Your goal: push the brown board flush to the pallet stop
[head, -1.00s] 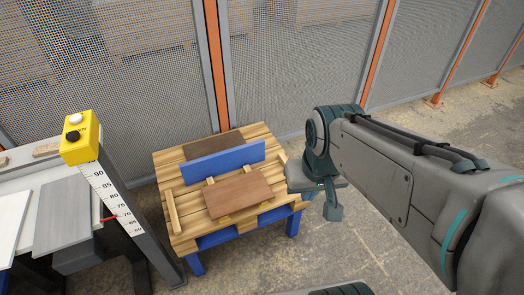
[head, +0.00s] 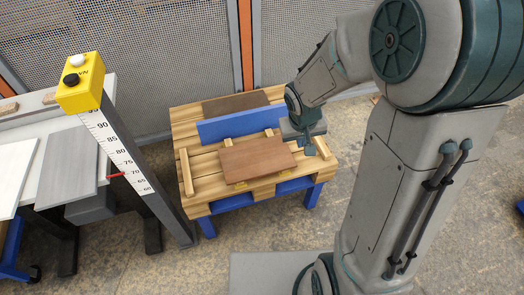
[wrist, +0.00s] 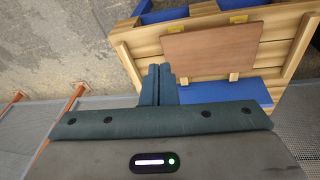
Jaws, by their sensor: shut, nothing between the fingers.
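The brown board (head: 257,160) lies flat on the wooden pallet (head: 203,164), on light wooden strips. It also shows in the wrist view (wrist: 213,48). Behind it stands the blue pallet stop (head: 240,125), visible in the wrist view too (wrist: 262,86). A gap with the strips showing separates board and stop; the board sits slightly askew to it. My gripper (head: 318,150) is shut and empty at the pallet's right side, just right of the board. In the wrist view my shut fingers (wrist: 159,70) appear beside the board's corner, apparently apart from it; their height is unclear.
A darker brown board (head: 235,103) lies behind the stop. Wooden rails (head: 186,172) edge the pallet's sides. A post with a yellow button box (head: 80,82) and a table with grey boards (head: 68,165) stand left. Mesh fencing runs behind. Floor is clear in front.

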